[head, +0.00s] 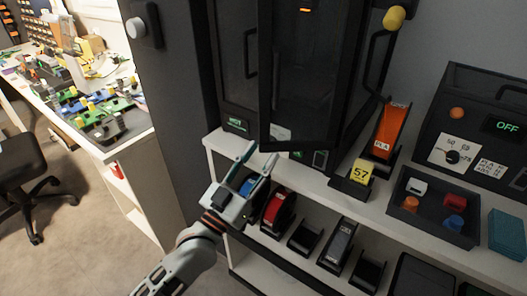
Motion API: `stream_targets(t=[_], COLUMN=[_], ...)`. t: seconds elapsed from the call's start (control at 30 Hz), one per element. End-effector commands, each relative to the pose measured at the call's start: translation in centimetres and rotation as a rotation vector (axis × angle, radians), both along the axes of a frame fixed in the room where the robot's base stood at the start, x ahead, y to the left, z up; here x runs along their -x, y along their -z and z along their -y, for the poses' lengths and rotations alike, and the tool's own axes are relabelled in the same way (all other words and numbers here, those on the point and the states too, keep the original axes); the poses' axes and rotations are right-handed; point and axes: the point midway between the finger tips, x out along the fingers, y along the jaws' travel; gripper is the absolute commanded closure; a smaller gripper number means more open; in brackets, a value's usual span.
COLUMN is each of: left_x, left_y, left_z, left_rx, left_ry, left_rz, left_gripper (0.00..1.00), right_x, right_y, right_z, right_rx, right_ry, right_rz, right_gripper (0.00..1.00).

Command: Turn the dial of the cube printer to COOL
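A black boxy machine (485,125) stands on the shelf top at the right. Its front has a white dial plate (455,152) with a dark knob (452,157), an orange button (457,113) and a display (507,126) reading OFF. The dial's markings are too small to read. A dark machine with a glazed door (306,75) stands in the middle. I cannot tell which machine is the cube printer. My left gripper (259,156) is open and empty, in front of the shelf's left part, far left of the dial. My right gripper is not in view.
An orange PLA holder (388,135), a yellow block marked 57 (361,172) and a black tray (433,210) of coloured parts stand left of the dial machine. Spools and black holders fill the lower shelf. A workbench (124,150) and chair (20,165) are at left.

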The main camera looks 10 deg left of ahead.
Motion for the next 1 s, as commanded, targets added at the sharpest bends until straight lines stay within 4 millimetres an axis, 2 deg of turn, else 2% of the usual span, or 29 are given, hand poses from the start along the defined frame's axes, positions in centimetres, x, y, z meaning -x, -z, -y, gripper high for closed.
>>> stream_targets(t=[0.2, 0.47, 0.6, 0.63, 0.87, 1.0], left_x=[-1.39, -1.46, -1.45, -1.45, -1.44, -1.43], left_y=[-0.57, -0.58, -0.58, -0.58, -0.65, -0.89], left_z=[0.62, 0.65, 0.65, 0.65, 0.67, 0.71], left_rx=[0.001, 0.000, 0.000, 0.000, 0.005, 0.034], left_ry=[0.001, 0.000, 0.000, 0.000, 0.000, 0.001], left_rz=[-0.002, -0.002, -0.002, -0.002, -0.004, -0.015], left_gripper=[0.63, 0.63, 0.97, 1.00, 1.00, 1.00], right_x=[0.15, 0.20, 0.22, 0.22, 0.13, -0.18], right_y=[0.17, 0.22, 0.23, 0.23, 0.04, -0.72], right_z=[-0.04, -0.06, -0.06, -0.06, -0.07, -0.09], right_rx=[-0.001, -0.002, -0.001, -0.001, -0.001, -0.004], right_ry=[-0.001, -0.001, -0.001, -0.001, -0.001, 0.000], right_rz=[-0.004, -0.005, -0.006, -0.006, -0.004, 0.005], right_gripper=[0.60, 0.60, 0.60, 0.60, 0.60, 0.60])
